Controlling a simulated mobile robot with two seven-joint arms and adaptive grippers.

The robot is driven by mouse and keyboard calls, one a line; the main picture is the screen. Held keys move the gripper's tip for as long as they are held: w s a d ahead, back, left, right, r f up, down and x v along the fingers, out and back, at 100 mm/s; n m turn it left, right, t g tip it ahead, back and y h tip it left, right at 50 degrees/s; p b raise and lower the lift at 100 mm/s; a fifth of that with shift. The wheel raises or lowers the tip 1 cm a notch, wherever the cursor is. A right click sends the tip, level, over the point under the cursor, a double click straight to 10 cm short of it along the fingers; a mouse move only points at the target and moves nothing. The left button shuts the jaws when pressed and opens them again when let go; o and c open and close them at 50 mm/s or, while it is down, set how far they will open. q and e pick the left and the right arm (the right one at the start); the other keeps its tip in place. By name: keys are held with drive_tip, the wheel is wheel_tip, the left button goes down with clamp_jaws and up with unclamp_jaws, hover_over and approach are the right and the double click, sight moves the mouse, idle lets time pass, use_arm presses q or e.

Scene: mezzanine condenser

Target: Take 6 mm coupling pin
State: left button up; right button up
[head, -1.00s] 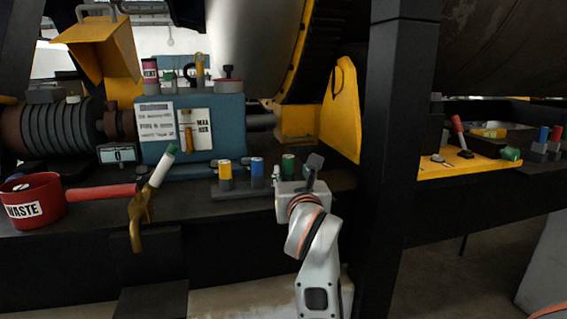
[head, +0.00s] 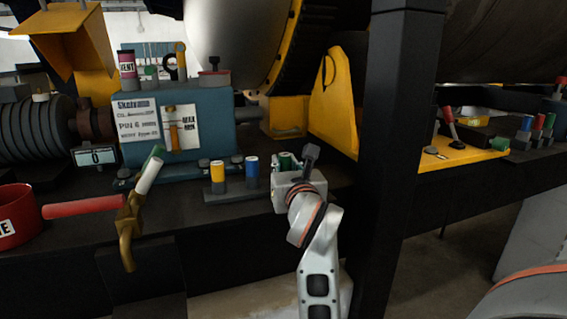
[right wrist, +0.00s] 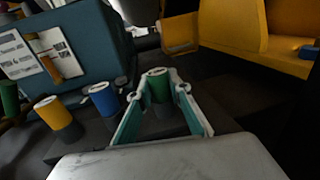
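Three coloured pins stand upright in a dark grey rack (head: 225,196) on the bench: a yellow one (head: 217,172), a blue one (head: 252,166) and a green one (head: 285,161). I cannot read a size on any of them. My right gripper (head: 293,172) is at the green pin, which it partly hides in the head view. In the right wrist view, the green pin (right wrist: 158,88) stands between the two open fingers (right wrist: 158,98), with slim gaps at its sides. The yellow pin (right wrist: 54,112) and blue pin (right wrist: 103,98) stand to the left. My left gripper is not in view.
A blue-grey housing (head: 195,115) with labels stands behind the rack. A brass lever (head: 130,225) and a red waste bin (head: 14,225) are to the left. A dark post (head: 400,150) rises right of my arm; a yellow tray (head: 460,158) lies beyond it.

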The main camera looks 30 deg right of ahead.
clamp_jaws()
drive_tip(key=shift+r, duration=0.1)
